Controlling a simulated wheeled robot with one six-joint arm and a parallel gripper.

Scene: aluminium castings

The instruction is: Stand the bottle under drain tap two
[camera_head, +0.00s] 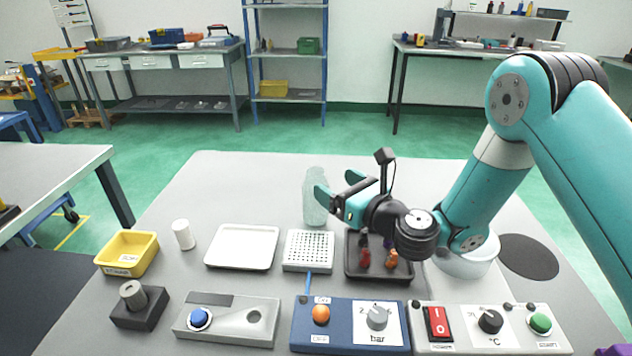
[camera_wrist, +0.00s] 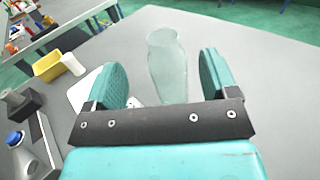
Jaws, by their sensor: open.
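The bottle (camera_head: 314,205) is pale, translucent green and stands upright on the grey table, behind the perforated block. It also shows in the wrist view (camera_wrist: 168,68), beyond and between the two teal fingers. My gripper (camera_head: 338,187) is open and empty, with its fingers pointing toward the bottle from the right. In the head view one finger overlaps the bottle's right edge; I cannot tell whether it touches. In the wrist view my gripper (camera_wrist: 163,75) has a finger on either side of the bottle's outline. I cannot make out a drain tap in either view.
A white tray (camera_head: 242,262), a perforated block (camera_head: 308,265) and a dark tray (camera_head: 352,272) with small coloured pieces lie near the bottle. A yellow bin (camera_head: 150,262) and white cylinder (camera_head: 183,235) stand left. Control panels (camera_head: 300,340) line the front. The table behind the bottle is clear.

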